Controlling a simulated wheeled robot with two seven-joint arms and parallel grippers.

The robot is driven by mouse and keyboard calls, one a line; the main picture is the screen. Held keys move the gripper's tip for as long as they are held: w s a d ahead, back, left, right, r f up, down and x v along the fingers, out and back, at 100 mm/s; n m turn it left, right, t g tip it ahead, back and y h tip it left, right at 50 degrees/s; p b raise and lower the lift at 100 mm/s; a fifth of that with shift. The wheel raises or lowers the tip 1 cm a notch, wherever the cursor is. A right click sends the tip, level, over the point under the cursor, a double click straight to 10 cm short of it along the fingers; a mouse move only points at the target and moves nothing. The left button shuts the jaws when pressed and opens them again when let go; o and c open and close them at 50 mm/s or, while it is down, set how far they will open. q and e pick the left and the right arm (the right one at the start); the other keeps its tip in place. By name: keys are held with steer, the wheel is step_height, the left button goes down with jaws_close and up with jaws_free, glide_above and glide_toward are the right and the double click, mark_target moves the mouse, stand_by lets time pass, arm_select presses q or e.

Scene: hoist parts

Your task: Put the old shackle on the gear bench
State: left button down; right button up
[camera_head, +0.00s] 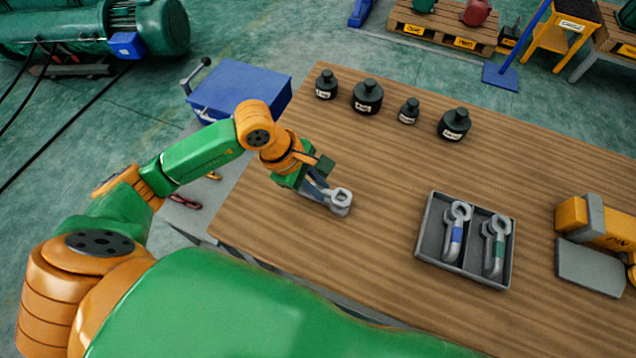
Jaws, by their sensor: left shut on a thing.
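My left gripper (318,187) is shut on a grey shackle (341,199), whose round eye end sticks out to the right of the fingers. The shackle is at the left part of the wooden bench top (390,160); I cannot tell whether it touches the wood. The fingers hide part of it, and no label shows on it. Two more grey shackles lie in a grey two-part tray on the bench: one with a blue band (457,233) in the left compartment, one with a green band (495,245) in the right. My right gripper is not in view.
The tray (425,230) stands right of my left gripper. Several black weights (368,97) stand along the bench's far side. An orange and grey device (590,265) is at the right. A blue box (240,90) and a red shackle-like piece (185,201) lie beyond the left edge. The bench middle is clear.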

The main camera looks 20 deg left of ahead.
arm_select(q)
steer(key=c, duration=0.8)
jaws_free()
steer(key=shift+c, duration=0.2)
steer(key=shift+r, duration=0.3)
steer(key=v, duration=1.1)
steer(key=shift+r+b, duration=0.25)
steer(key=shift+b, duration=0.05)
steer(key=shift+s+a, duration=0.1)
steer(key=shift+a, duration=0.05)
